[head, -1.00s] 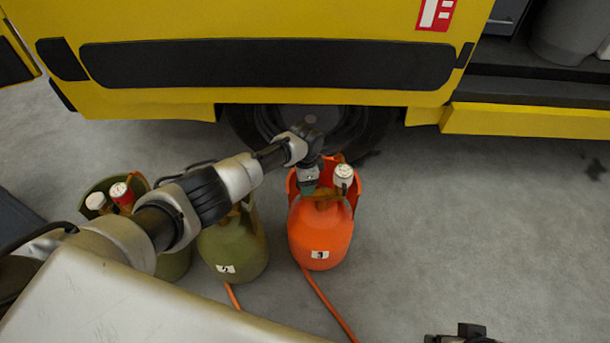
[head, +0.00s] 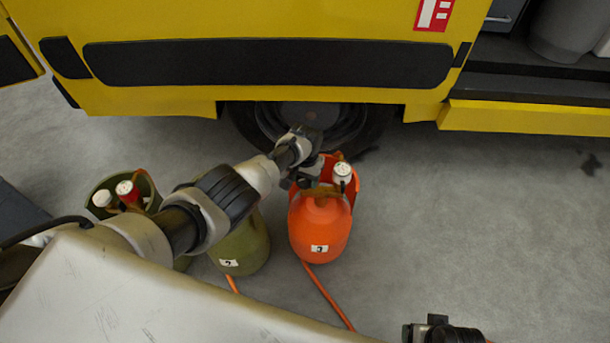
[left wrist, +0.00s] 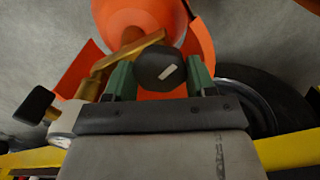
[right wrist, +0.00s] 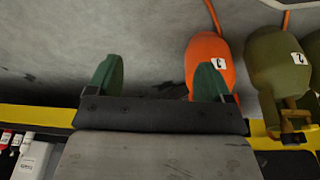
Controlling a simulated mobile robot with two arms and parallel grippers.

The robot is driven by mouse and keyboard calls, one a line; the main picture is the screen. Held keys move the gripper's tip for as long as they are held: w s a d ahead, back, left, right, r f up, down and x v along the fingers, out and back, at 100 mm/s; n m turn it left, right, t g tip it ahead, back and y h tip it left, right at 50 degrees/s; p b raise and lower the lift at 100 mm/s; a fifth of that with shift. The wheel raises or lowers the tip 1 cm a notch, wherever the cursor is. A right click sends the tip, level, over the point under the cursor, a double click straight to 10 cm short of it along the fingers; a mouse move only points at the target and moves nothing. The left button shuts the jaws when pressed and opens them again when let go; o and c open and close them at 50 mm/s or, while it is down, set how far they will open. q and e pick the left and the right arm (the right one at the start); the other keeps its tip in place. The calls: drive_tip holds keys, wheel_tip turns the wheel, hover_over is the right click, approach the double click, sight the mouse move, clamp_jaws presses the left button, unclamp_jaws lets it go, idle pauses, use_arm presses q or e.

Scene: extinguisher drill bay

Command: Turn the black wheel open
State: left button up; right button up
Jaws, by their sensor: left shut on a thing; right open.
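The orange cylinder (head: 320,232), labelled 3, stands upright on the floor with an orange collar around its valve. The black wheel (left wrist: 158,70) has a pale mark on its face and sits by the brass valve piece (left wrist: 125,52) in the left wrist view. My left gripper (left wrist: 160,76) is shut on this wheel, one green finger on each side. In the head view my left wrist hides the wheel. My right gripper (right wrist: 160,77) is open and empty, its fingers wide apart; the orange cylinder shows beyond it, apart from it.
Green cylinders (head: 243,247) stand left of the orange one, partly behind my left arm. A white gauge (head: 342,171) is on the orange cylinder's valve. Orange hoses (head: 328,297) run along the floor. A yellow vehicle (head: 250,25) stands behind.

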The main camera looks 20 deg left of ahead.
use_arm(q)
drive_tip(key=n, duration=0.3)
drive_tip(key=shift+n, duration=0.3)
drive_tip(key=n, duration=0.5)
drive_tip(key=shift+w+n+p, duration=0.1)
drive_tip(key=shift+n+p, duration=0.2)
drive_tip(key=shift+p, duration=0.1)
use_arm(e)
drive_tip(key=f, duration=0.3)
drive_tip(key=shift+s+f, duration=0.2)
drive_tip(key=shift+s, duration=0.05)
use_arm(q)
drive_tip(key=shift+r, duration=0.1)
drive_tip(key=o, duration=0.9)
use_arm(e)
drive_tip(key=shift+w, duration=0.15)
